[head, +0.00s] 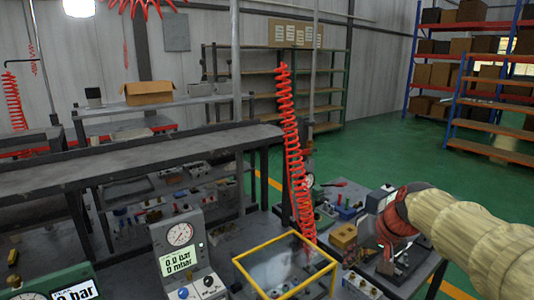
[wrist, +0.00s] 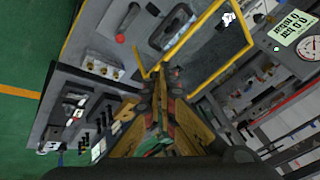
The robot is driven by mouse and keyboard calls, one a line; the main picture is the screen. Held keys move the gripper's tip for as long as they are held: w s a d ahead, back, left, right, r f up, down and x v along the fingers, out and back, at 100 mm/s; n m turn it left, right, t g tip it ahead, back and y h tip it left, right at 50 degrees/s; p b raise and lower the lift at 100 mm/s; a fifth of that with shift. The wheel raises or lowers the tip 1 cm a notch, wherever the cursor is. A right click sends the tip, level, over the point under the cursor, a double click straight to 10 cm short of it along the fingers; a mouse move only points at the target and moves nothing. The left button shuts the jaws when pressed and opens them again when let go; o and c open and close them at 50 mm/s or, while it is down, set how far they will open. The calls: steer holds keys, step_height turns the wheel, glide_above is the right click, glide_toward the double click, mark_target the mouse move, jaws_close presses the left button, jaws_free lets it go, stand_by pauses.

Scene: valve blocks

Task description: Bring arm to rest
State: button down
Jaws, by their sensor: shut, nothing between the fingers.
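My arm, in a beige sleeve, reaches in from the right edge of the head view. Its red and black end with my gripper (head: 392,255) points down over the right part of the workbench. In the wrist view my gripper (wrist: 160,88) has its fingers together, with nothing visible between them. The fingertips appear near a corner of the yellow-framed clear panel (head: 285,264), which also shows in the wrist view (wrist: 172,56). I cannot tell whether they touch it. A brassy block (head: 343,236) stands just left of my gripper in the head view.
A gauge unit (head: 180,238) with a lit display stands left of the panel. A red coiled hose (head: 292,150) hangs behind the panel. Valve parts crowd the bench around my gripper. Green floor (head: 385,145) lies open behind, before shelves (head: 470,85).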

steer(key=s+a+f+n+h, duration=0.1)
steer(key=s+f, duration=0.1)
steer(key=s, duration=1.1)
steer(key=s+a+f+n+h, duration=0.1)
steer(key=s+f, duration=0.1)
steer(key=s, duration=1.1)
steer(key=shift+a+t+h, duration=0.15)
steer(key=shift+t+h, duration=0.15)
steer(key=shift+h, duration=0.1)
